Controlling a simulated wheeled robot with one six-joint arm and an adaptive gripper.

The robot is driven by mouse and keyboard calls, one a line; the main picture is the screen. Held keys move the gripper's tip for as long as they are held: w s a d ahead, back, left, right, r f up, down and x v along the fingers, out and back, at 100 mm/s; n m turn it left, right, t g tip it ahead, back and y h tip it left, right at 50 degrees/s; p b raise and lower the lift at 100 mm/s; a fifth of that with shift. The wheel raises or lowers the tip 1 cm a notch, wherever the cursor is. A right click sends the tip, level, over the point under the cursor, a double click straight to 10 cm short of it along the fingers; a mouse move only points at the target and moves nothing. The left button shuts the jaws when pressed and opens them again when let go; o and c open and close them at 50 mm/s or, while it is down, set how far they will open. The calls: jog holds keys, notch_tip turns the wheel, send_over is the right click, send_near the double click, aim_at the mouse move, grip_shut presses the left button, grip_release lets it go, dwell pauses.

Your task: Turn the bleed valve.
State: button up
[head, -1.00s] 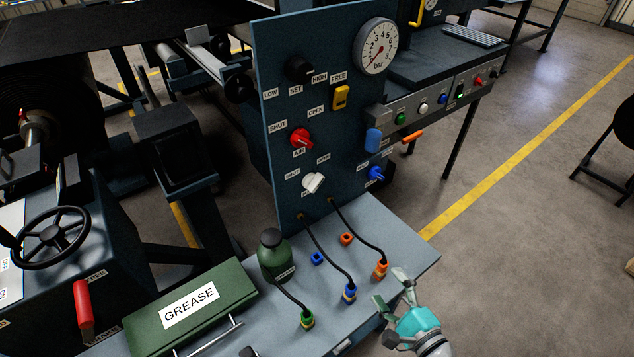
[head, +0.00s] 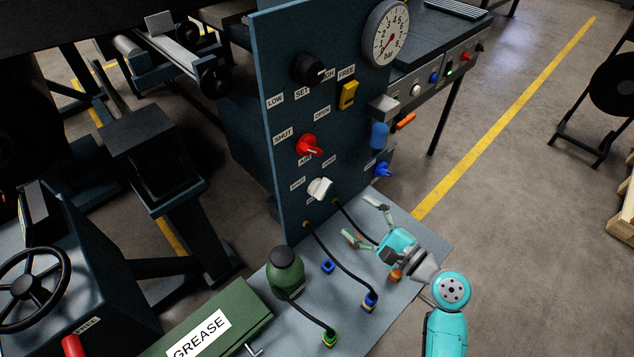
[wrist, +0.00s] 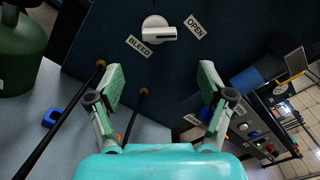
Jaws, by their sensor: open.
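The bleed valve is a white knob (head: 319,188) low on the dark blue panel, and it also shows in the wrist view (wrist: 157,31) between labels reading BLEED and OPEN. My gripper (head: 362,221) is open and empty, over the grey bench top in front of the panel. It is to the lower right of the white knob in the head view and apart from it. In the wrist view the knob lies ahead of the gap between my fingers (wrist: 160,90), its bar running roughly sideways.
A red knob (head: 309,146) is above the white one, and a blue knob (head: 383,169) is to its right. Black hoses (head: 335,261) run from the panel to bench sockets. A green bottle (head: 285,274) and a green grease box (head: 215,325) stand at the left.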

aim_at(327, 191)
jog(key=x, duration=1)
jog(key=shift+w+a, duration=0.2)
jog(key=shift+a, duration=0.1)
jog(key=c, duration=1.1)
